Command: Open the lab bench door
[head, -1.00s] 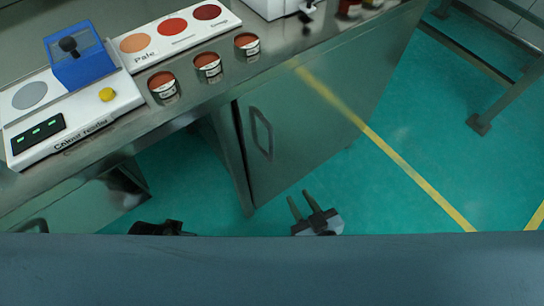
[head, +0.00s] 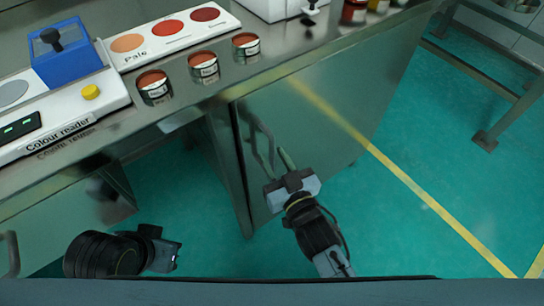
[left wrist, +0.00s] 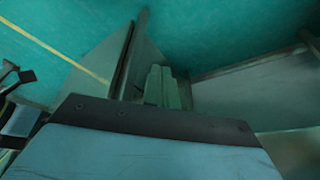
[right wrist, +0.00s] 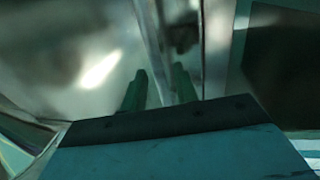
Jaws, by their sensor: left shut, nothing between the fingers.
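The lab bench door (head: 320,125) is a reflective steel panel under the bench, with a bar handle (head: 252,122) near its left edge. My right gripper (head: 275,160) is open, its fingers at the lower part of the handle. In the right wrist view the fingers (right wrist: 158,85) are apart, with a shiny upright strip between and beyond them. I cannot tell whether they touch the handle. My left gripper (head: 172,255) is low at the left, away from the door. Its fingers (left wrist: 162,88) are together and empty in the left wrist view.
On the bench top (head: 290,55) stand a colour reader (head: 75,115), a shade card (head: 175,35) and several small labelled tins (head: 203,68). Another handle (head: 12,253) shows at the far left.

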